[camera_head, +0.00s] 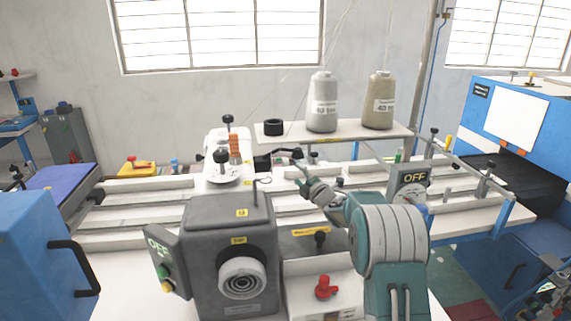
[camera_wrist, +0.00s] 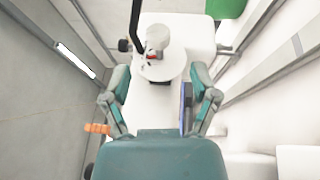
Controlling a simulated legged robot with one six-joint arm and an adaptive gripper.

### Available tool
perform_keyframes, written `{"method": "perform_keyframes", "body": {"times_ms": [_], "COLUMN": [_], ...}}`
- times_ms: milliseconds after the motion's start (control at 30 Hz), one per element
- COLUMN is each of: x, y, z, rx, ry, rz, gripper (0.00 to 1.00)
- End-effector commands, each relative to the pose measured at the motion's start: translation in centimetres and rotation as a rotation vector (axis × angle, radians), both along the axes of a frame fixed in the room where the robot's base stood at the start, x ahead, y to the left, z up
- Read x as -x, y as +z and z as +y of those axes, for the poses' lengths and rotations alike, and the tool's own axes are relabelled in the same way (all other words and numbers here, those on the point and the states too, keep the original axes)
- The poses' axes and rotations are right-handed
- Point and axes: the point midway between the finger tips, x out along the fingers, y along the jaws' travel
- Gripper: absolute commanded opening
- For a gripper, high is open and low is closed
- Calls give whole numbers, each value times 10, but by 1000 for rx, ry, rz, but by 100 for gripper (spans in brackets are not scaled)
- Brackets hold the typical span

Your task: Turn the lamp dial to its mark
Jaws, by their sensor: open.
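A pale grey round knob (camera_wrist: 158,36) on a white disc (camera_wrist: 160,68) stands ahead of my gripper in the wrist view. A small red spot shows at its base. It looks like the lamp dial, but I cannot be sure. A black curved stem (camera_wrist: 136,22) rises beside it; a black curved part (camera_head: 288,153) shows near my gripper in the head view. My gripper (camera_wrist: 160,76) is open and empty, its fingers spread either side of the disc, with the knob beyond the fingertips. In the head view my gripper (camera_head: 303,178) is above the white table, partly hiding what lies behind.
A grey machine box (camera_head: 225,220) with a white handwheel (camera_head: 242,278) stands in front. An orange spool (camera_head: 235,148) is left of my gripper. Two thread cones (camera_head: 322,103) stand on a shelf behind. A red knob (camera_head: 325,288) is nearer.

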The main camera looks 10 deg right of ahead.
Motion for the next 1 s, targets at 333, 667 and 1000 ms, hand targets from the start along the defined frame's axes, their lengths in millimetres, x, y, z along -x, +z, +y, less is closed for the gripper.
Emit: {"method": "perform_keyframes", "body": {"times_ms": [333, 667, 1000], "x": [-46, -71, -73], "y": [5, 8, 9], "z": [20, 30, 31], "rx": [-1, -2, -3], "ry": [1, 0, -1], "rz": [-1, 1, 1], "gripper": [77, 77, 72]}}
